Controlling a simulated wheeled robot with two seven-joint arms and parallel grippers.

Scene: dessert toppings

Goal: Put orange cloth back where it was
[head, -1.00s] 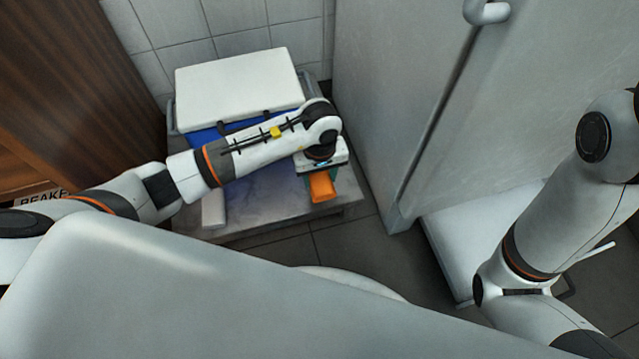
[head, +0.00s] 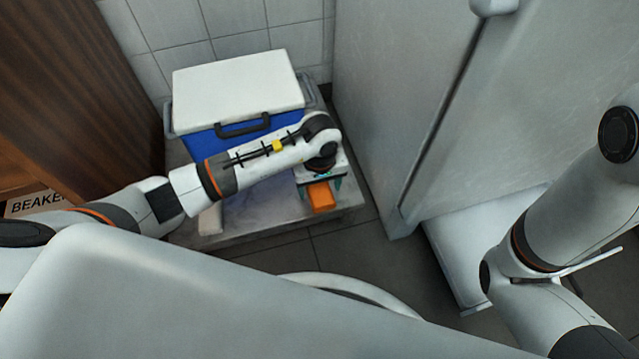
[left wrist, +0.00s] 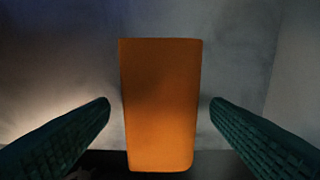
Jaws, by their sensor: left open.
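The orange cloth (head: 322,197) is a folded orange block on the low grey stand, near its right front edge. My left gripper (head: 320,186) is over it, pointing down. In the left wrist view the cloth (left wrist: 160,105) lies between the two dark green fingers of my left gripper (left wrist: 160,112). The fingers are open, with a gap on each side of the cloth. My right arm is at the right of the head view, but its gripper is out of view.
A blue cooler with a white lid (head: 237,88) stands on the grey stand (head: 255,226), behind my left arm. A small white item (head: 210,219) lies at its front left. A large grey cabinet (head: 430,110) rises to the right. A wooden unit (head: 75,90) is at the left.

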